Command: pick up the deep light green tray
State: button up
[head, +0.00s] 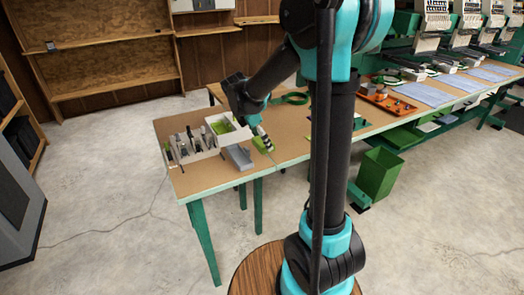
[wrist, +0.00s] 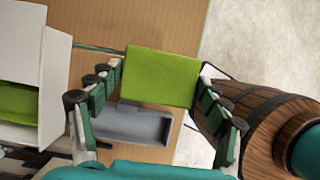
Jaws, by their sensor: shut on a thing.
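The light green tray (wrist: 160,77) sits between the fingers of my gripper (wrist: 158,82) in the wrist view, with a finger against its left and right sides. Its broad flat green face shows; its depth cannot be judged from here. In the head view the green tray (head: 262,145) is small and partly covered by my gripper (head: 265,139), over the table's front part. Whether it touches the tabletop is hard to tell.
A grey tray (wrist: 130,125) lies on the brown table (head: 300,150), close to the green one. A white bin (head: 222,135) with green inside and a pale divided holder (head: 195,150) stand left. An orange tray (head: 390,104) lies farther right. A green bin (head: 378,172) stands below.

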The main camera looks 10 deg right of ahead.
aim_at(262, 158)
jog(key=shift+f, duration=2.45)
jog(key=shift+f, duration=0.1)
jog(key=o, duration=1.1)
jog(key=shift+c, duration=0.2)
